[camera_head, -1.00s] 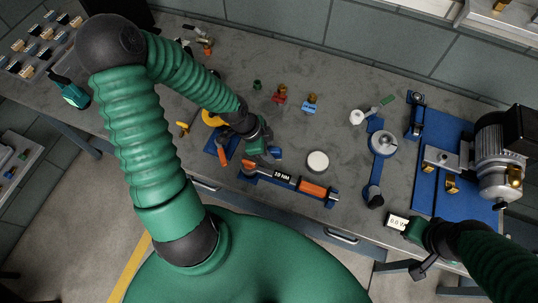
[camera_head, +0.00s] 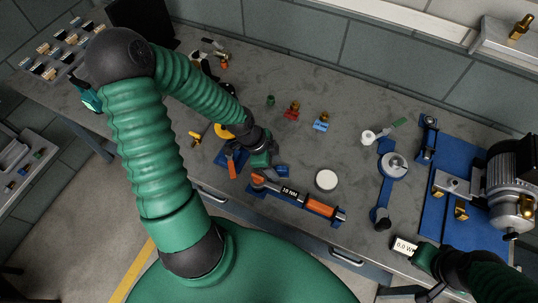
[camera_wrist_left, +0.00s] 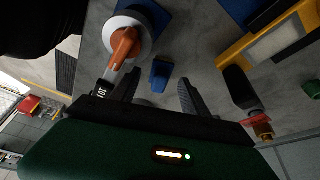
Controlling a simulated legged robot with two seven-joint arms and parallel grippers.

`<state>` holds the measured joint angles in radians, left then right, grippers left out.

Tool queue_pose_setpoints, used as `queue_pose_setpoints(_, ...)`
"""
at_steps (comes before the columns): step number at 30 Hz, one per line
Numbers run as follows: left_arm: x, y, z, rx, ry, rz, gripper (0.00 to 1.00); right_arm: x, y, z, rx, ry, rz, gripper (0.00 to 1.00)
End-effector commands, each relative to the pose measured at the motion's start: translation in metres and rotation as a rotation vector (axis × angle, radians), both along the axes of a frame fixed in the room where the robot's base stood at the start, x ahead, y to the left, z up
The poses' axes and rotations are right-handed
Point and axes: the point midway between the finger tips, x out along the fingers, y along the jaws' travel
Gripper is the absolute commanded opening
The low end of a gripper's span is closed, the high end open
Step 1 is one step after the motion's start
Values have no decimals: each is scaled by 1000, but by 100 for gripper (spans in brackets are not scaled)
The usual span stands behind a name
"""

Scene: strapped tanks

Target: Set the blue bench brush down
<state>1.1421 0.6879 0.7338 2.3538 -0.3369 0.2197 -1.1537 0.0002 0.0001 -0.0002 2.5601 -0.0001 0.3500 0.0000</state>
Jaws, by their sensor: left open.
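A small blue piece (camera_head: 282,171), which I take for the blue bench brush, lies on the grey bench just right of my left gripper (camera_head: 262,158). In the left wrist view the blue brush (camera_wrist_left: 160,74) shows beyond and between the spread fingertips (camera_wrist_left: 158,92), apart from both. My left gripper is open and empty. The brush's bristles cannot be made out. My right gripper (camera_head: 428,258) is at the front right bench edge, beside a white "0.0 W" display (camera_head: 404,246); its fingers are not clear.
A blue mat with a motor (camera_head: 508,180) fills the right. Small coloured fittings (camera_head: 291,112) stand behind. Bare bench (camera_head: 345,150) lies in the middle.

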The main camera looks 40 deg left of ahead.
Motion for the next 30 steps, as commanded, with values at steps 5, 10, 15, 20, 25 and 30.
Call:
queue_pose_setpoints(5,-10,16,51,3,-2,7,54,0,0,23,0,0,0,0)
queue_pose_setpoints(10,-15,23,76,2,-1,3,54,0,0,32,0,0,1,0)
queue_pose_setpoints(15,-22,17,77,14,45,26,54,0,0,32,0,0,0,0)
queue_pose_setpoints(20,-36,-2,70,96,181,190,54,0,0,32,0,0,0,0)
queue_pose_setpoints(25,-39,-21,90,189,210,506,54,0,0,32,0,0,0,0)
queue_pose_setpoints(30,-32,-49,121,140,142,801,54,0,0,32,0,0,0,0)
